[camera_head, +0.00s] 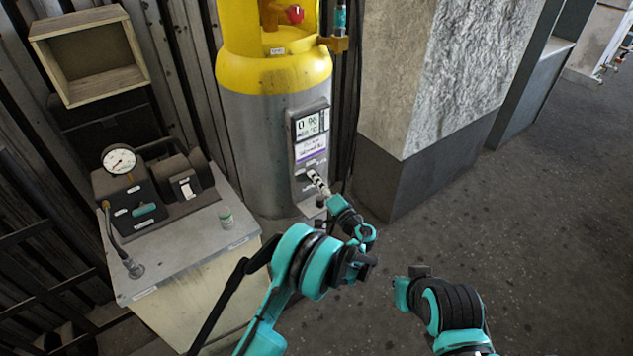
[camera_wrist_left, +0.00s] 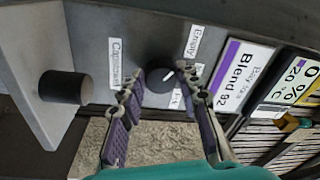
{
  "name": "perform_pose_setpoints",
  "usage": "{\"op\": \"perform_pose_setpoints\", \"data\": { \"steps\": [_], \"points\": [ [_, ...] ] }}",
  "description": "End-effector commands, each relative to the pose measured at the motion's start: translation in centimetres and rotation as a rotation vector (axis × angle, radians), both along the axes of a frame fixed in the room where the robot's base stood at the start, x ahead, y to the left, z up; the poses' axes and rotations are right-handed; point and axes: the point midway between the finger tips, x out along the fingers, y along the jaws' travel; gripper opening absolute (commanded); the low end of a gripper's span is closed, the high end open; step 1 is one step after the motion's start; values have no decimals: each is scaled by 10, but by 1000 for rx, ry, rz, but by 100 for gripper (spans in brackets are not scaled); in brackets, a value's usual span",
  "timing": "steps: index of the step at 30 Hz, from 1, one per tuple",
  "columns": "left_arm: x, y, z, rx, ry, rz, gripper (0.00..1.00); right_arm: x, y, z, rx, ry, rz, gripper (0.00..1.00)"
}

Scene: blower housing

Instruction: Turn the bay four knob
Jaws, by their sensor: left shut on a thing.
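The knob (camera_wrist_left: 160,79) is small, round and dark with a white pointer line. It sits on the grey control panel (camera_head: 302,167) on the front of the grey and yellow tank. My left gripper (camera_head: 318,184) reaches the lower part of this panel.
A "Blend 92" label (camera_wrist_left: 238,70) and a display (camera_head: 308,124) sit above the knob. A dark cylindrical stub (camera_wrist_left: 65,87) stands below it. The bench (camera_head: 185,245) with a gauge (camera_head: 119,160) is left of the tank. A stone block (camera_head: 455,70) stands right; open floor lies beyond.

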Motion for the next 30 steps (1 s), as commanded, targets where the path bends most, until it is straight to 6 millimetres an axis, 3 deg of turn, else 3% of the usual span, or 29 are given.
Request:
{"op": "perform_pose_setpoints", "data": {
  "steps": [21,22,24,30],
  "points": [
    [0,0,-2,-69,-47,1,4,0,0,0,0,0,0,0],
    [0,0,-2,-69,-47,1,35,0,0,0,0,0,0,0],
    [0,0,-2,-69,-47,1,54,0,0,0,0,0,0,0],
    [0,0,-1,-67,-47,1,54,0,0,0,0,0,0,0]
  ]
}}
